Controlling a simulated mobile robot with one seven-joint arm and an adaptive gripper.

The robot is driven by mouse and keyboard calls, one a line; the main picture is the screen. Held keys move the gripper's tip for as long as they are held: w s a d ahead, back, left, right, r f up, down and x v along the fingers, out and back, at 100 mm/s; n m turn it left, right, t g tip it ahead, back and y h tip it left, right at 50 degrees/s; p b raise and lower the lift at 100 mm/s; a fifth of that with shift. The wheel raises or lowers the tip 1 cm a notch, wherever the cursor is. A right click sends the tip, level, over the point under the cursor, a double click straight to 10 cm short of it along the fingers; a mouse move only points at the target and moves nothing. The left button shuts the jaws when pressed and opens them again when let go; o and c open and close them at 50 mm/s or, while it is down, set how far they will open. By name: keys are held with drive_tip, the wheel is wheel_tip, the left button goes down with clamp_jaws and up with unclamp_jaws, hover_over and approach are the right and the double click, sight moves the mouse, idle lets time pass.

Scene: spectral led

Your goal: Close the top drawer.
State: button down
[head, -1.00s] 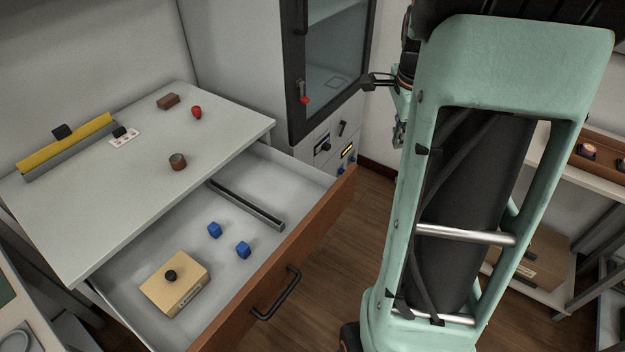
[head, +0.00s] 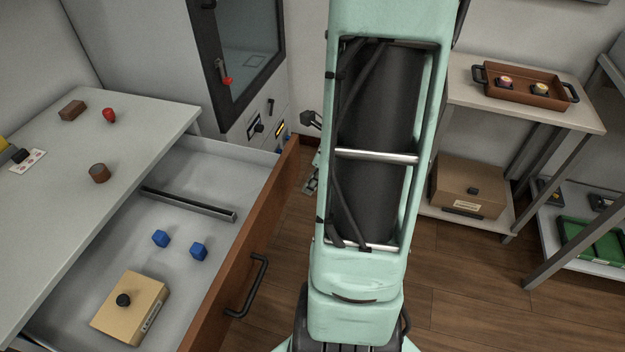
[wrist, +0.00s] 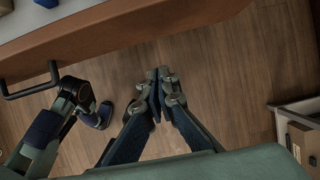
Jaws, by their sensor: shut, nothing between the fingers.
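The top drawer (head: 225,255) under the white worktop is pulled well out. It has a brown wooden front and a dark bar handle (head: 255,288). Inside lie two blue cubes (head: 160,238) (head: 199,252) and a tan box with a black knob (head: 130,306). In the wrist view the drawer front (wrist: 130,38) crosses the top and its handle (wrist: 28,90) is at the left. My gripper (wrist: 158,75) is shut and empty, over the floor just outside the drawer front and apart from it. In the head view my arm mostly hides it.
The worktop (head: 60,215) holds a brown block (head: 72,110), a red object (head: 109,115) and a brown cylinder (head: 99,173). A glass-door cabinet (head: 235,70) stands behind. At right are shelves with a brown tray (head: 530,95) and a box (head: 468,188). Wooden floor between is clear.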

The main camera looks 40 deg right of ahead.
drive_tip(key=w+a+f+b, duration=0.1)
drive_tip(key=w+a+f, duration=0.2)
drive_tip(key=w+f, duration=0.1)
drive_tip(key=shift+w, duration=0.4)
drive_tip(key=shift+a+f, duration=0.1)
